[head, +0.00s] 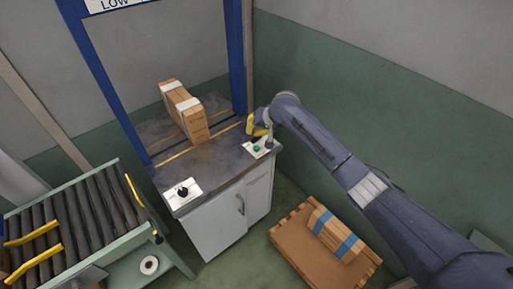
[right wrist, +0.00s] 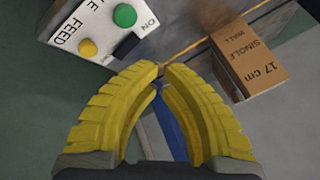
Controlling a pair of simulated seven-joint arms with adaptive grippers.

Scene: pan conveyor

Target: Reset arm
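My right arm comes in from the lower right of the head view. Its yellow gripper (head: 258,124) is beside the button panel (head: 261,147) at the right end of the counter. In the right wrist view, the curved fingers (right wrist: 160,72) meet at their tips with nothing held between them. The panel (right wrist: 88,27) lies past the fingertips there, with a green button (right wrist: 125,15) and a yellow button (right wrist: 88,48). The words ON and FEED can be read. I do not see my left gripper in these views.
A tall cardboard box (head: 183,109) stands under a blue frame (head: 237,55). A white plate with a black knob (head: 182,190) is on the counter's left. A roller conveyor (head: 75,215) with yellow rails is at left. A pallet (head: 300,255) bears a blue-strapped carton (head: 336,236).

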